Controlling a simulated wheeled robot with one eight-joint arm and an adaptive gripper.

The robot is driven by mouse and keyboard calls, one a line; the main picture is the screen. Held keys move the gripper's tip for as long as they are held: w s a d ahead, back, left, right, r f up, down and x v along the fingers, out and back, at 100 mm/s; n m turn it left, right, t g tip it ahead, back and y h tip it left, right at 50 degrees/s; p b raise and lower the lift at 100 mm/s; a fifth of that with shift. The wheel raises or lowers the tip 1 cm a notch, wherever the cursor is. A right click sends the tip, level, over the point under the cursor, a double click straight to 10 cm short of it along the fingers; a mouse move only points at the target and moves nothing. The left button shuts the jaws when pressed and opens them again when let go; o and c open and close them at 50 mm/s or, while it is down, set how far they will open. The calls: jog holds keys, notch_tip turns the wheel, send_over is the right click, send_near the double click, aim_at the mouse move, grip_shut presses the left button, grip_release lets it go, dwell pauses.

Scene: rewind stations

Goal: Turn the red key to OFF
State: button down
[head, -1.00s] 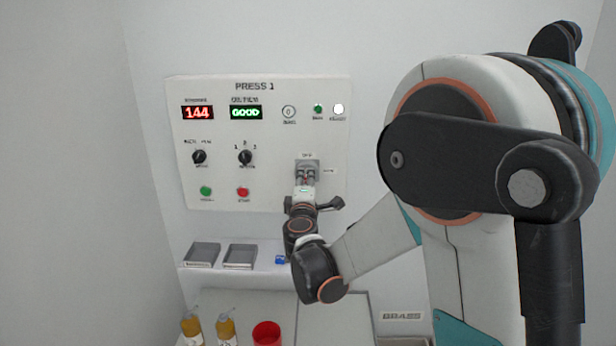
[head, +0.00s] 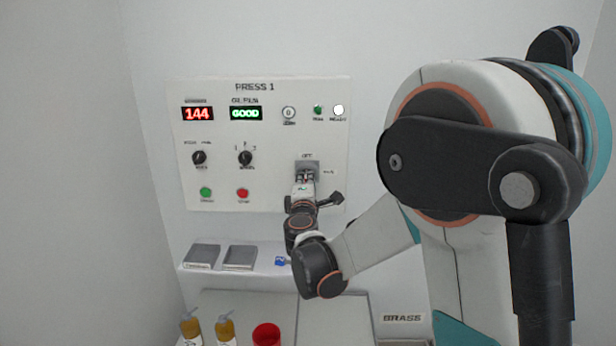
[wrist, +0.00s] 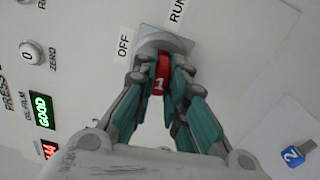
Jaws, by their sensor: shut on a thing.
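The red key (wrist: 161,84), marked 1, is in the key switch on the panel. My gripper (wrist: 162,68) is shut on it, a teal-padded finger on each side. The switch's grey plate (wrist: 181,44) has an OFF label (wrist: 124,42) at left and a RUN label (wrist: 177,10) at top right in the wrist view. In the head view, my gripper (head: 304,178) is at the grey switch plate (head: 314,165), under the OFF label (head: 307,155). The fingers hide the key there. I cannot tell which label the key points at.
The PRESS 1 panel (head: 265,120) has displays reading 144 and GOOD, knobs and buttons. A blue tag marked 2 (wrist: 292,155) lies on the shelf below (head: 225,270), right of two grey trays. Bottles (head: 226,331) and a red cup (head: 266,334) stand lower down.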

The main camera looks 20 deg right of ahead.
jog(key=n+b, duration=0.1)
jog(key=n, duration=0.4)
jog(key=shift+d+n, duration=0.1)
jog(key=shift+n, duration=0.2)
jog(key=shift+n+b, duration=0.5)
jog(key=shift+n, duration=2.8)
jog(key=n, duration=0.6)
jog(key=shift+b, duration=0.4)
jog(key=c, duration=1.5)
grip_release()
jog(key=shift+d, duration=0.15)
jog(key=shift+c, duration=0.2)
